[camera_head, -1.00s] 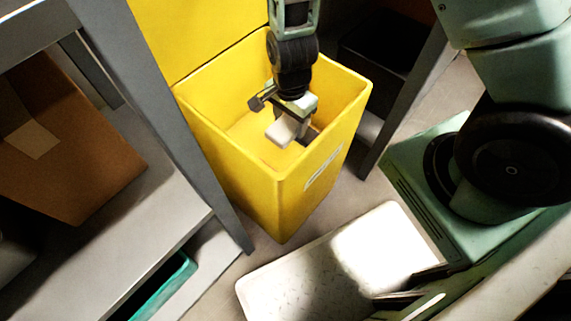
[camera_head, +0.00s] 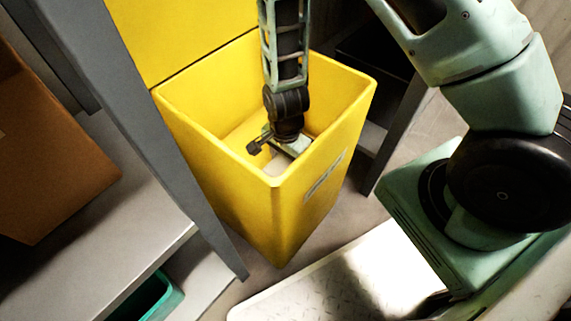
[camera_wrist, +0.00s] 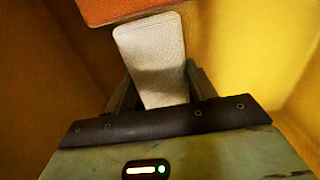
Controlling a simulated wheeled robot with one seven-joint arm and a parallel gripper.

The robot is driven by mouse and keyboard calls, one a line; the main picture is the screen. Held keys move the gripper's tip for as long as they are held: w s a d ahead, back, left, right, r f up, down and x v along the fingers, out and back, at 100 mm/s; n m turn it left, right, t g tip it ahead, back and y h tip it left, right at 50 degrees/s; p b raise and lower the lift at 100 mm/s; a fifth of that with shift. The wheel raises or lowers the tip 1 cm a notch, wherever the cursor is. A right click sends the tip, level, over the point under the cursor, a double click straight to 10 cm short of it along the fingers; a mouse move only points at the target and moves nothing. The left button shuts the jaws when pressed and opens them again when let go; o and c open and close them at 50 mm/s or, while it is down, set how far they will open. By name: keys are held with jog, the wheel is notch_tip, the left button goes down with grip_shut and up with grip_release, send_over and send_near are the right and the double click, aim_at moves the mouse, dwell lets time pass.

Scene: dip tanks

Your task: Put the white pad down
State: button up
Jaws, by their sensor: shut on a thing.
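The white pad (camera_wrist: 152,52) is a pale textured block between the two fingers of my gripper (camera_wrist: 160,95) in the wrist view. My gripper is shut on it. In the head view my gripper (camera_head: 284,158) is down inside the yellow bin (camera_head: 230,185), below its rim. Only a small part of the white pad (camera_head: 277,167) shows there; the bin's front wall hides the rest. An orange-red thing (camera_wrist: 115,9) lies beyond the pad's far end in the wrist view. I cannot tell whether the pad touches it or the bin's floor.
Yellow walls surround my gripper closely. A grey shelf frame (camera_head: 150,130) stands left of the bin, with a brown box (camera_head: 50,150) on the shelf and a green container (camera_head: 148,297) below. Another grey leg (camera_head: 402,135) stands to the right.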

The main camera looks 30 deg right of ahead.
jog(key=shift+f, duration=0.35)
jog(key=shift+f, duration=0.2)
jog(key=o, duration=1.1)
